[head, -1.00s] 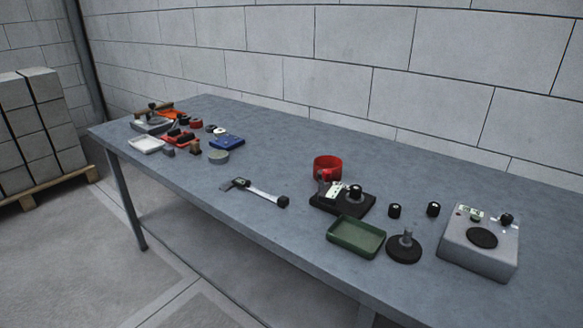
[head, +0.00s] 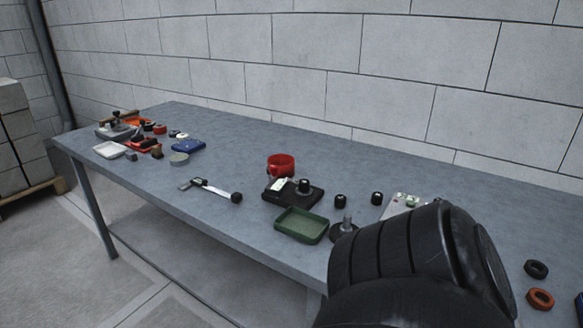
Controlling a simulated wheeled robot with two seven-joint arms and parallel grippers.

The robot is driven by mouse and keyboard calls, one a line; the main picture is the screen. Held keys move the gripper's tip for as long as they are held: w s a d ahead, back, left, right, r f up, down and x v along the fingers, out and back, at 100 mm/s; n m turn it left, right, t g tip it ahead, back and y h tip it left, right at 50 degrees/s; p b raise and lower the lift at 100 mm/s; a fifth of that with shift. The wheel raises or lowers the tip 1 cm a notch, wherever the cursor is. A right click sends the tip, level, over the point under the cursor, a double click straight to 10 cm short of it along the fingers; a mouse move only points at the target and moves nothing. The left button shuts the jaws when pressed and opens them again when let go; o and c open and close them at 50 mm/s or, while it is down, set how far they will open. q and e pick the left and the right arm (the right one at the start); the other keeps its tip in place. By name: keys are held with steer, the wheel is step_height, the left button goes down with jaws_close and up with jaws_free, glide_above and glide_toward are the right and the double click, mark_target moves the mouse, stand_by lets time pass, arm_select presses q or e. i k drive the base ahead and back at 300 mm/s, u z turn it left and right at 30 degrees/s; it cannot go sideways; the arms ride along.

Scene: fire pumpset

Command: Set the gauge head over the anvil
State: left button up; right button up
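A flat black device (head: 310,197) with a pale display panel and an upright black knob stands mid-table. A round black base with a grey post (head: 346,224) stands to its right, partly covered by my arm. A slim tool with a metal jaw, pale bar and black end (head: 211,190) lies to the left. A grey box with a small display (head: 401,205) is mostly hidden behind my arm. I cannot tell for certain which parts are the gauge head and the anvil. A thick black ribbed link of my arm fills the lower right. Neither gripper shows.
A green tray (head: 302,238) sits at the front edge, with a red cup (head: 281,158) behind the black device. Two small black knobs (head: 340,201) stand nearby. A black ring (head: 536,269) and an orange ring (head: 541,299) lie at right. Small parts crowd the far left end.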

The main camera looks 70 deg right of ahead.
mark_target(277, 187)
steer(key=u, duration=0.1)
steer(key=k, duration=0.4)
steer(key=z, duration=1.1)
